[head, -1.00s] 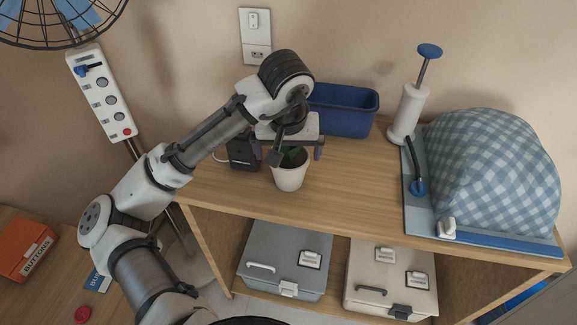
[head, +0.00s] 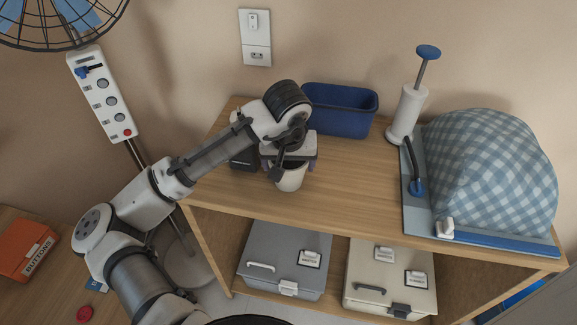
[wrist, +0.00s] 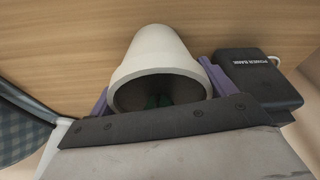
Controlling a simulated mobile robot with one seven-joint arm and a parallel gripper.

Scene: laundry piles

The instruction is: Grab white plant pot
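The white plant pot (head: 290,181) stands upright on the wooden shelf top, near its front left part. My gripper (head: 289,168) is lowered over it from above and hides its upper part. In the wrist view the white pot (wrist: 152,52) lies between the two purple fingers of my gripper (wrist: 155,80), one on each side of its rim. The fingers are spread wide, and any contact with the pot is too fine to tell. Dark green shows inside the pot's opening.
A black power bank (wrist: 258,75) stands close beside the right finger in the wrist view. A blue bin (head: 342,112), a white pump (head: 407,112) and a checked cloth heap (head: 490,170) stand further right. Bare wood (head: 355,180) lies right of the pot.

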